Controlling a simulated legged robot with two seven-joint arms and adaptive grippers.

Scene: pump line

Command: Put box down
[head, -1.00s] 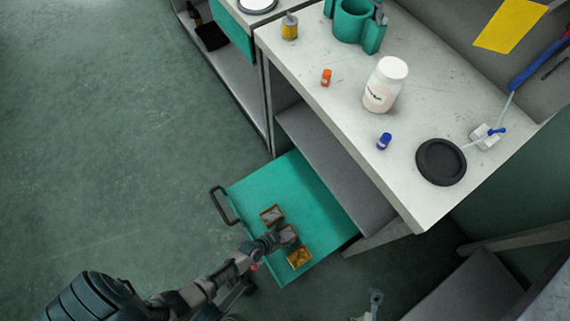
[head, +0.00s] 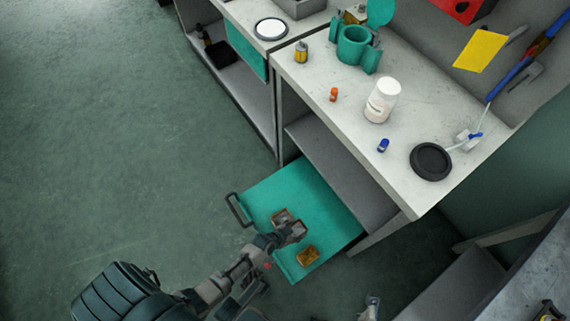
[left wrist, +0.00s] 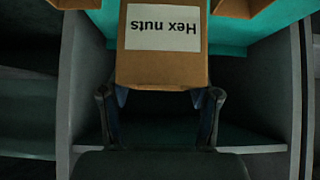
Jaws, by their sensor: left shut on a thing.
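My left gripper (head: 284,235) is shut on a small brown box (head: 298,229) over the green pull-out shelf (head: 262,195). In the left wrist view the held box (left wrist: 160,72) has a white label reading "Hex nuts", upside down, and the gripper's fingers (left wrist: 160,98) are at its near edge. Whether its base touches the shelf is hidden. Another brown box (head: 281,215) sits just behind it, partly covered, and a yellowish box (head: 307,255) sits nearer the front. A grey part at the bottom edge may be my right gripper (head: 371,306); its jaws are unclear.
The shelf's dark handle (head: 238,210) is at its left. The white workbench (head: 340,125) above carries a white bottle (head: 382,101), an orange cap piece (head: 334,94), a blue piece (head: 383,145) and a black disc (head: 431,161). Open floor lies at left.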

